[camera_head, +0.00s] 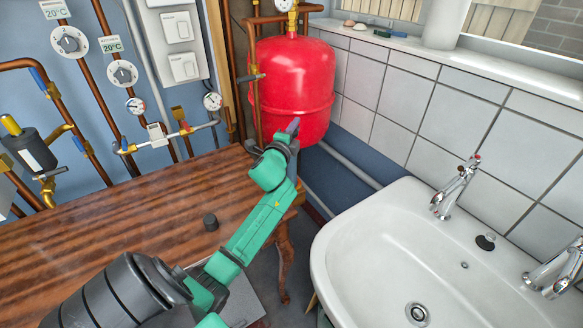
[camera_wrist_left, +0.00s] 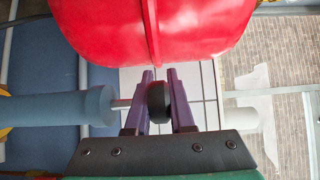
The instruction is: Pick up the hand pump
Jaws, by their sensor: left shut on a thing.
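My left gripper (camera_head: 290,128) is in front of the lower part of the red tank, past the table's right end. In the left wrist view, its purple fingers (camera_wrist_left: 160,95) are shut on a round black knob. A thin metal rod joins the knob to a blue-grey cylinder (camera_wrist_left: 60,106) on the left of that view. Together they look like the hand pump. The cylinder runs out toward the left edge, where its far end is unclear. In the head view the pump is hidden behind my arm and gripper. My right gripper is not in view.
A red tank (camera_head: 292,80) stands close behind the gripper. A wooden table (camera_head: 110,225) is at left, with a small black cylinder (camera_head: 210,222) on it. A white sink (camera_head: 380,240) is at right. Pipes and gauges cover the blue wall.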

